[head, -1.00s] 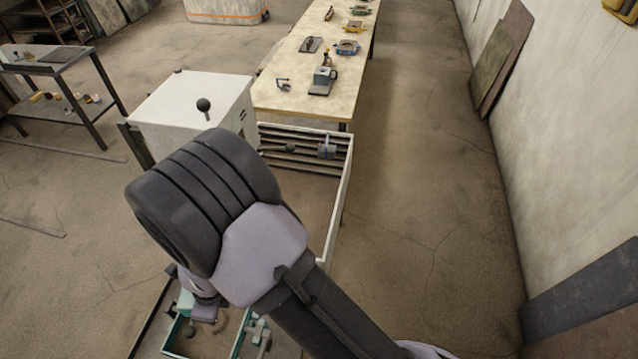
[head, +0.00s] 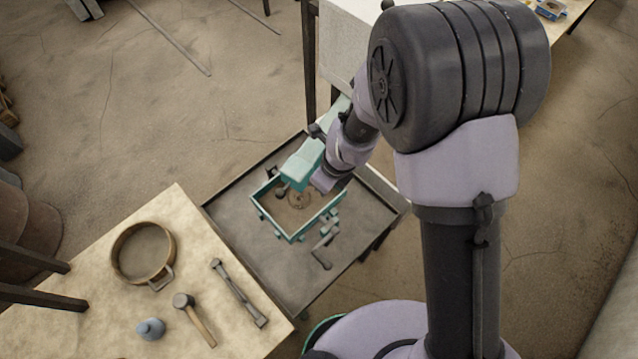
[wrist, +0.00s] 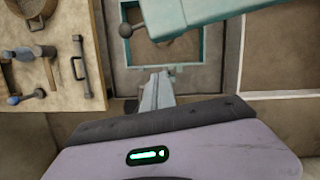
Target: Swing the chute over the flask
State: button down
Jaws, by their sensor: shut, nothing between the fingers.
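The flask is a teal open frame (head: 292,236) with a round dark shape on its brown floor, on a dark tray table. It also shows in the wrist view (wrist: 145,67). The chute is a teal bar (head: 303,163) reaching in from the far side. Its end overlaps the flask's far part in the head view. It crosses the flask's upper right in the wrist view (wrist: 205,10). A dark ball knob (wrist: 126,30) sticks out beside the chute's end. My gripper (wrist: 158,76) is shut and empty near the flask's near rim, apart from the knob.
The dark tray table (head: 225,212) holds a black handle (head: 322,259) beside the flask.

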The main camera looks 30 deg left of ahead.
jog(key=v, duration=0.3)
jog(key=shift+s+d+r+p, duration=0.1)
jog(key=shift+d+r+p, duration=0.1)
jog(key=shift+p, duration=0.15)
jog(key=shift+d, duration=0.1)
jog(key=w+d+r+n+t+y+b, duration=0.1)
jog(key=d+r+n+t+b, duration=0.2)
jog(key=d+n+b, duration=1.05)
jog(key=s+d+f+n+t+h+b, duration=0.1)
jog(key=s+d+f+n+t+b, duration=0.1)
jog(key=s+d+b, duration=0.7)
jog(key=d+f+b, duration=0.1)
jog(key=d+b, duration=0.3)
jog(key=b, duration=0.2)
jog(key=shift+s+d+h+b, duration=0.2)
jog(key=shift+s+h+b, duration=0.15)
jog(key=shift+h+b, duration=0.05)
jog(key=shift+f, duration=0.1)
